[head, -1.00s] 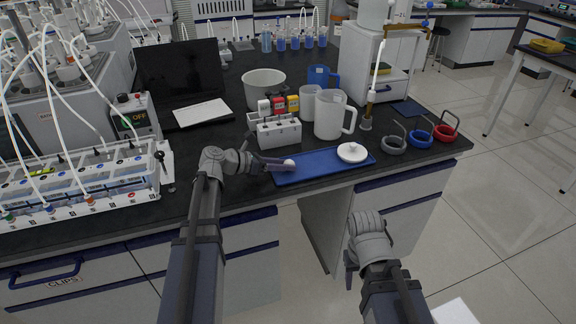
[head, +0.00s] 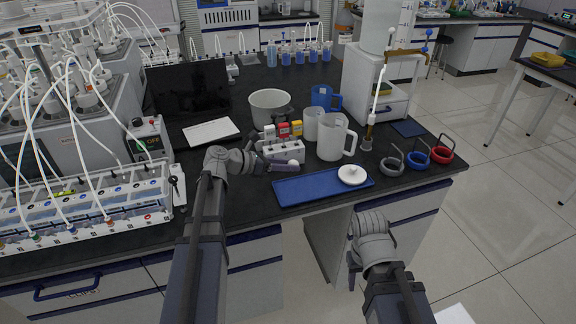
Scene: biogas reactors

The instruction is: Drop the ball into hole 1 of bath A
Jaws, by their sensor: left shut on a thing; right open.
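A small white ball (head: 294,163) is at the fingertips of my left gripper (head: 285,166). My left gripper is shut on it, and it appears held above the back edge of the blue tray (head: 310,188). A long clear water bath (head: 95,212) with a white frame and white tubes stands at the far left; its letter and hole numbers are too small to read. My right gripper (head: 352,262) is in front of the bench, low and empty. It is open, though its fingers are hardly visible.
A white lid (head: 351,174) lies on the tray. Behind are a bottle rack (head: 280,150), a white jug (head: 333,137), a pot (head: 268,105) and a laptop (head: 190,90). A control box (head: 150,138) stands near the bath.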

